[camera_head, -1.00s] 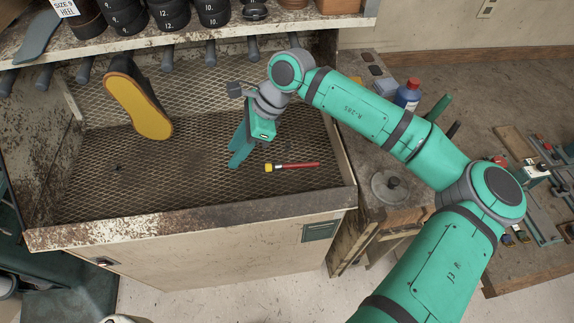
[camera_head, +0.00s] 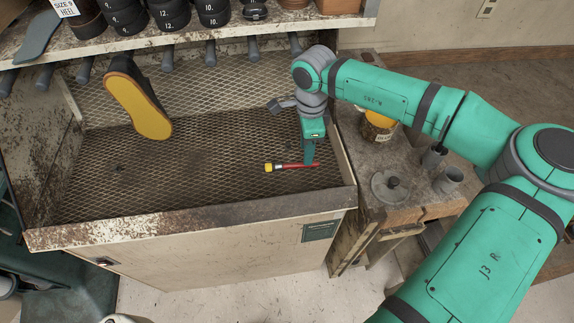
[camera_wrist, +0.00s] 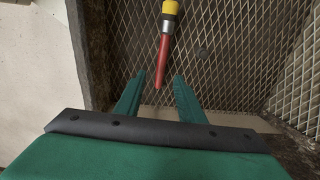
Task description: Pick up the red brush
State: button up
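The red brush (camera_head: 300,165) lies flat on the mesh floor of the bench tray, with its yellow-tipped head to the left and its red handle to the right. My gripper (camera_head: 308,160) is over the handle's right end, pointing down. In the wrist view the brush (camera_wrist: 164,59) has its yellow head away from me, and its handle end reaches toward the gap between my open fingers (camera_wrist: 159,78). I cannot tell the exact height of the fingertips above the mesh.
The mesh tray (camera_head: 215,178) has a raised front edge (camera_head: 190,222) and a right side wall close to my gripper. A side table (camera_head: 390,213) with a round lid and cups is to the right. The mesh between is clear.

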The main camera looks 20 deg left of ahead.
aim_at(293, 166)
jog(key=shift+a+f, duration=0.2)
jog(key=shift+f, duration=2.55)
jog(key=shift+c, duration=0.4)
grip_shut()
